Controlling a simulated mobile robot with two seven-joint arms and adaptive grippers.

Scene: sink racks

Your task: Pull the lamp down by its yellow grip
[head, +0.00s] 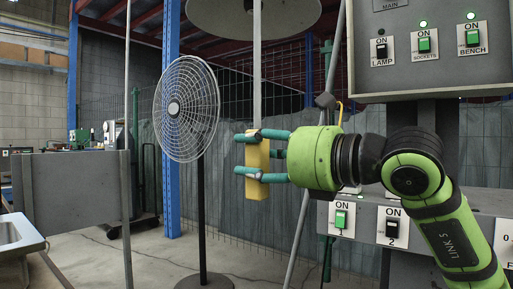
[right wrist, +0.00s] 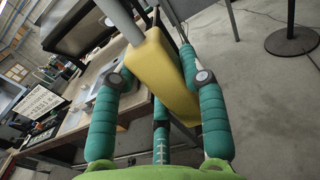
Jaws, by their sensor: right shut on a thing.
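The yellow grip (head: 257,185) is an upright block at the lower end of a pale rod (head: 257,80). The rod hangs from the round lamp shade (head: 255,14) at the top of the head view. My right gripper (head: 253,156) is shut on the yellow grip, with its teal fingers around the block. In the right wrist view the yellow grip (right wrist: 160,72) sits between the fingers, and the rod leaves its upper end. My left gripper is not in view.
A standing fan (head: 187,108) is left of the grip. A grey switch panel (head: 430,75) with several switches is at the right, close to my right arm. A thin slanted pole (head: 300,225) stands near the gripper. A sink edge (head: 20,240) is at the lower left.

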